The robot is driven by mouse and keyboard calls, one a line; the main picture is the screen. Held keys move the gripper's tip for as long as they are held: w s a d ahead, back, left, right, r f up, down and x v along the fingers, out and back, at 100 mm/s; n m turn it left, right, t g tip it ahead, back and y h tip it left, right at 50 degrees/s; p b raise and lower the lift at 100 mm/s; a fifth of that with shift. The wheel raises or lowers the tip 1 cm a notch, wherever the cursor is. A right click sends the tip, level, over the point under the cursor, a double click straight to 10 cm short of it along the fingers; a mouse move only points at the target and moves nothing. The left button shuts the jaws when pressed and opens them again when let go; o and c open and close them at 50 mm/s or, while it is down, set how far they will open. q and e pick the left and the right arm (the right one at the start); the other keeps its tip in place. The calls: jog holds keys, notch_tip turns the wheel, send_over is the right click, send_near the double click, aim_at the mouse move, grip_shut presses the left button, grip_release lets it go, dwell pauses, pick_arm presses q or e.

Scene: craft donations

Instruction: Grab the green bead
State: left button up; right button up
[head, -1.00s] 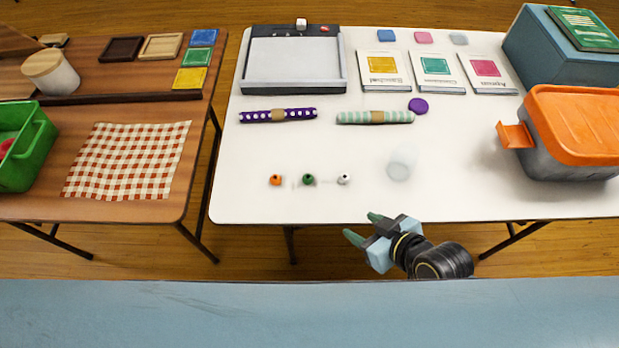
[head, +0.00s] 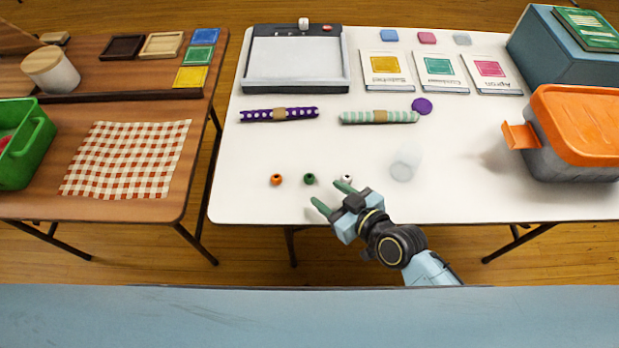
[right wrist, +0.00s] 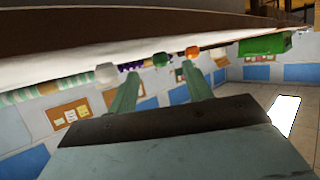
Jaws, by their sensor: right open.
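The green bead (head: 310,179) sits on the white table (head: 250,206) between an orange bead (head: 276,179) and a white bead (head: 347,178). My right gripper (head: 333,197) is open and empty at the table's front edge, just in front of and to the right of the green bead, not touching it. Its far fingertip is close to the white bead. My left gripper is out of view.
A clear cup (head: 405,163) stands right of the beads. Behind lie a purple dotted roll (head: 255,116) and a striped roll (head: 355,118). An orange-lidded bin (head: 575,150) stands at the right. The table left of the orange bead is clear.

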aim_at(313, 182)
jog(key=x, duration=0.3)
jog(key=b+x, duration=0.1)
jog(key=x, duration=0.1)
jog(key=shift+w+a+r, duration=0.1)
jog(key=shift+w+r, duration=0.15)
jog(key=c, duration=1)
